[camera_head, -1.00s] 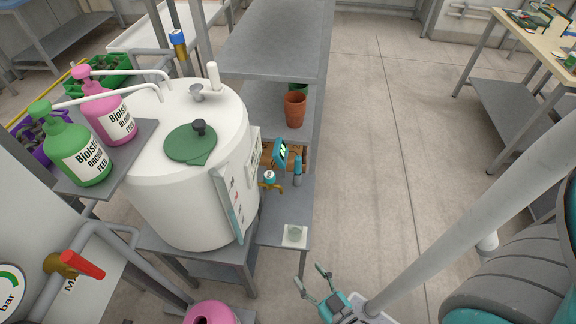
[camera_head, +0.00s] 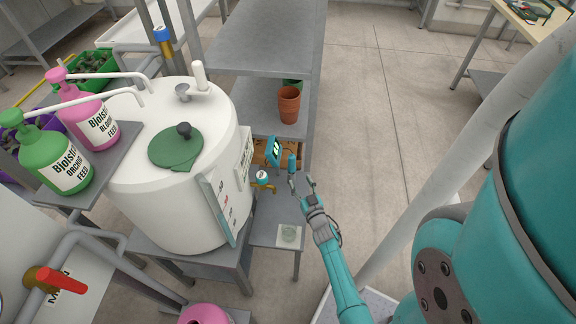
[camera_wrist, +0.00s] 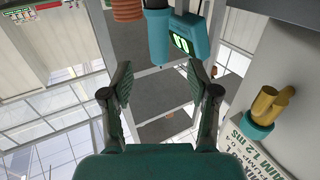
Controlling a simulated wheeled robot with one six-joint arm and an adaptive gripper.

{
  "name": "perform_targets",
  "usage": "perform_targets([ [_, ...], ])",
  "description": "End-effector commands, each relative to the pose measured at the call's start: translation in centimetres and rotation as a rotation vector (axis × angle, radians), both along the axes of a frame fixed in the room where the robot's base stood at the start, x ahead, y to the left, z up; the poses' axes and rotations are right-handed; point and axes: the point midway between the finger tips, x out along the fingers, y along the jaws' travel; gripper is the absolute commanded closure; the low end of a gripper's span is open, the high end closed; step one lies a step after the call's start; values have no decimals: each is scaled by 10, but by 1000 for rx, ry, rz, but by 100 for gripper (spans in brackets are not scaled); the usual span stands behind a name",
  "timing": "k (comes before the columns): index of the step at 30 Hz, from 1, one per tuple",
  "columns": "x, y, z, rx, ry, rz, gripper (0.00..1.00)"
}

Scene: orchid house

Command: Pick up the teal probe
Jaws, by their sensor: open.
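The teal probe (camera_head: 292,161) is an upright cylinder beside a teal meter with a lit screen (camera_head: 273,152), near the shelf's edge to the right of the white tank. In the wrist view the probe (camera_wrist: 158,38) is at the top centre, with the meter (camera_wrist: 190,38) just to its right. My gripper (camera_head: 302,184) is open and empty, just in front of the probe. In the wrist view its fingertips (camera_wrist: 160,74) are spread below the probe's lower end, apart from it. The probe's top is cut off there.
The white tank (camera_head: 180,185) stands close on the left, with a brass tap (camera_head: 263,183) near the meter. A terracotta pot (camera_head: 288,106) is behind the probe. Open floor (camera_head: 375,120) lies to the right.

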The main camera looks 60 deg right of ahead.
Motion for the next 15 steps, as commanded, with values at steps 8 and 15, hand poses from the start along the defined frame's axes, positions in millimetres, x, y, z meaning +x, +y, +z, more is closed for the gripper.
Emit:
perform_targets([
  [8, 30, -26, 1, -1, -1, 0, 40],
  [15, 42, -36, 2, 0, -1, 0, 40],
])
